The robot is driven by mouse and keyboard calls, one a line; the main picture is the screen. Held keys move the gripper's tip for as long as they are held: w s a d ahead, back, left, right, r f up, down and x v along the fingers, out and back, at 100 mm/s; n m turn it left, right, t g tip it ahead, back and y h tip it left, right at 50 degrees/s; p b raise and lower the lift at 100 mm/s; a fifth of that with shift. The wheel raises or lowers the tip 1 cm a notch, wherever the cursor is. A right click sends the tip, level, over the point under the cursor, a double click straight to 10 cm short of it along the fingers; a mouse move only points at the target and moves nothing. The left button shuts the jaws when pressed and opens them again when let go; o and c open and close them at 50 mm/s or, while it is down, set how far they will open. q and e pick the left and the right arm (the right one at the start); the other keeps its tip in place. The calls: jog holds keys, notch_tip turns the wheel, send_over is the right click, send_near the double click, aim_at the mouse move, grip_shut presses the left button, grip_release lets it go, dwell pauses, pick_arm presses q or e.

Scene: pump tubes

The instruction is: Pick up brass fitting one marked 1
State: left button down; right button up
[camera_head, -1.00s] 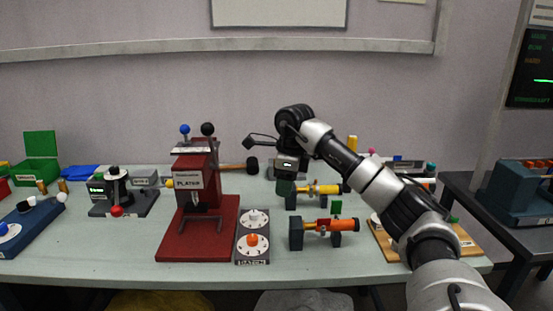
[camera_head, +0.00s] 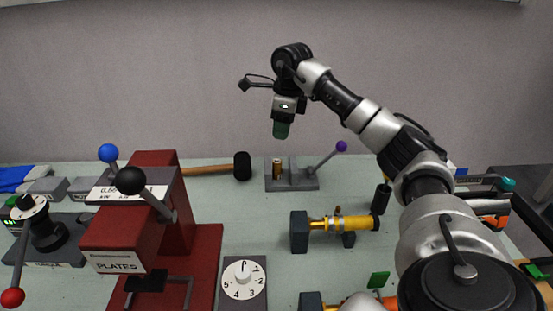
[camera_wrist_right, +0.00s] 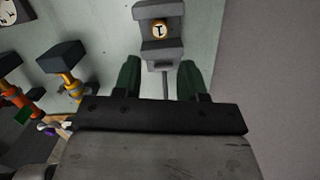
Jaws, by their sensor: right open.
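The brass fitting (camera_head: 277,170) is a small upright brass cylinder in a grey holder (camera_head: 305,184) near the back of the table. In the right wrist view the fitting (camera_wrist_right: 159,31) shows end-on, with a pale round face bearing a dark 1, set in the grey block. My right gripper (camera_head: 281,131) hangs in the air above the holder, fingers down. Its two green fingers are apart and empty in the wrist view (camera_wrist_right: 159,78). The fitting lies beyond the fingertips, apart from them. My left gripper is not in view.
A purple-knobbed lever (camera_head: 341,147) rises from the holder's right side. A black-headed mallet (camera_head: 242,166) lies to its left. The red plate press (camera_head: 150,220) with ball levers stands front left.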

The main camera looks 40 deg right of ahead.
aim_at(277, 161)
jog(key=f, duration=0.3)
jog(key=shift+a+f, duration=0.35)
jog(key=shift+f, duration=0.05)
jog(key=shift+w+f+p, duration=0.15)
jog(key=shift+w+f, duration=0.05)
jog(key=shift+f, duration=1.35)
jog(key=shift+w+f+p, duration=0.15)
jog(key=shift+w+f, duration=0.05)
jog(key=shift+f, duration=1.35)
jog(key=shift+c, duration=0.3)
grip_shut()
